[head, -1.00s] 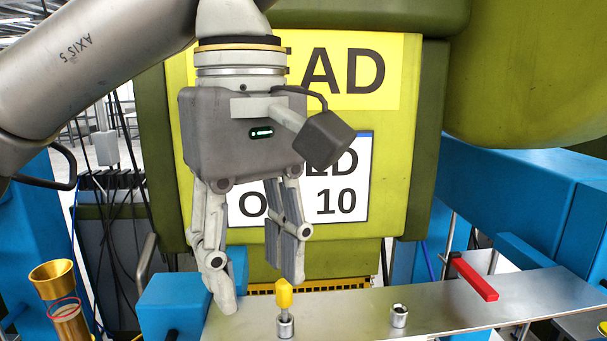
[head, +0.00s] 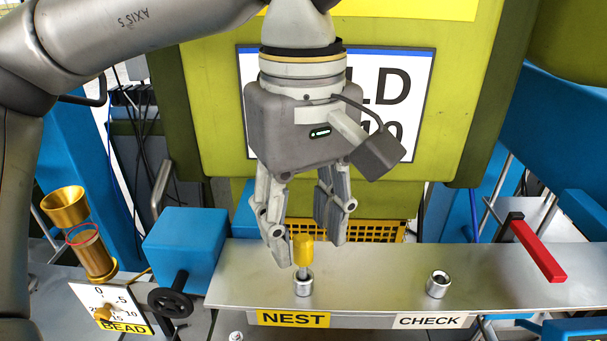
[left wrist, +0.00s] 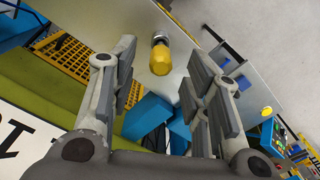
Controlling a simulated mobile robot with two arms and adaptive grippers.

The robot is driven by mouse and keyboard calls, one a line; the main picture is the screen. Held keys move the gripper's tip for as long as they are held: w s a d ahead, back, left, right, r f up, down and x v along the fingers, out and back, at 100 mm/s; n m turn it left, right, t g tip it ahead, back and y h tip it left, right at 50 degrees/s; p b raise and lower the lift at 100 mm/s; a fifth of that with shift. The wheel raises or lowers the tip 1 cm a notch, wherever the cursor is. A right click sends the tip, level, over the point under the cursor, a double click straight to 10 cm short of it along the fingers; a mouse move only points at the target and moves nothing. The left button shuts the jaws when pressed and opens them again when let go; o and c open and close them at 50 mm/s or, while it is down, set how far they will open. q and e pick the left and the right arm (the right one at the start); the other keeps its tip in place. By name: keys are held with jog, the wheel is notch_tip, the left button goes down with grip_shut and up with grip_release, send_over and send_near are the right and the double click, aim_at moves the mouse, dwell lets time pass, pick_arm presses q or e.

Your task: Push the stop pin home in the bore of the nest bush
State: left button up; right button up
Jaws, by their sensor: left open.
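The stop pin has a yellow head (head: 303,248) and a grey shank. It stands upright in the nest bush (head: 303,287), a short metal ring above the NEST label, with some shank showing between head and bush. My left gripper (head: 309,252) is open and empty, pointing down, its fingertips by the yellow head. In the left wrist view the yellow head (left wrist: 160,62) lies between the open fingertips (left wrist: 163,50), clear of both pads. How deep the shank sits inside the bore is hidden. My right gripper is not in view.
A similar empty bush (head: 437,285) stands at the CHECK label to the right. A red bar (head: 538,248) lies beyond it. A blue block (head: 185,250) with a black handwheel and a brass cup (head: 66,207) are at left. The steel plate (head: 375,275) between the bushes is clear.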

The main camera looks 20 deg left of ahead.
aim_at(303, 264)
pick_arm(q)
jog(key=shift+s+f, duration=0.1)
jog(key=shift+f, duration=1.2)
jog(key=shift+c, duration=0.3)
jog(key=shift+r, duration=0.1)
grip_shut()
